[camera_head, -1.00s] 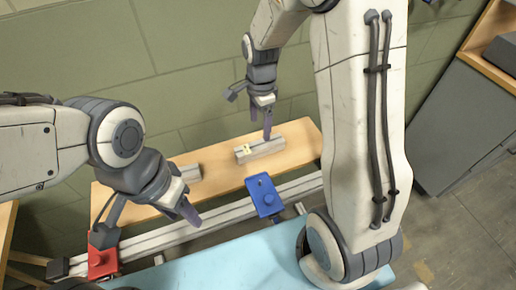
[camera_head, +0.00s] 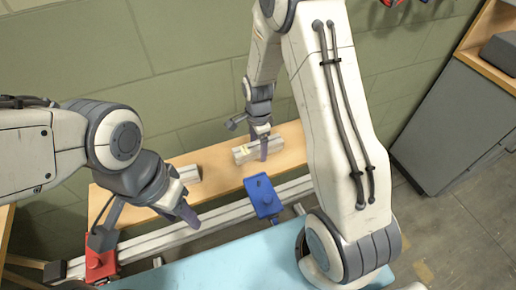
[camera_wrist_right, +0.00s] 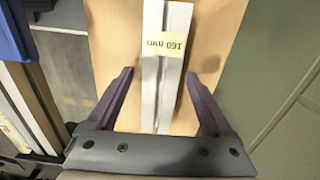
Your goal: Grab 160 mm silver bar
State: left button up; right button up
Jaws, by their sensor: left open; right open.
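The silver bar (camera_head: 241,156) with a yellow "160 mm" label lies on the wooden shelf. In the right wrist view the bar (camera_wrist_right: 151,85) runs lengthwise between the fingers, its label upside down. My right gripper (camera_head: 264,152) is open over the bar, pointing down. In its wrist view the right gripper (camera_wrist_right: 159,76) has one finger on each side of the bar, with a gap to each. My left gripper (camera_head: 187,214) is open and empty, in front of the shelf's left part.
Another silver bar (camera_head: 187,174) lies on the wooden shelf (camera_head: 222,179), partly hidden by my left gripper. A blue clamp (camera_head: 264,196) and a red clamp (camera_head: 100,265) sit on the rail (camera_head: 224,214) before the shelf. A green wall (camera_head: 80,120) stands behind.

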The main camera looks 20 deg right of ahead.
grip_shut()
jog(key=shift+r, duration=0.15)
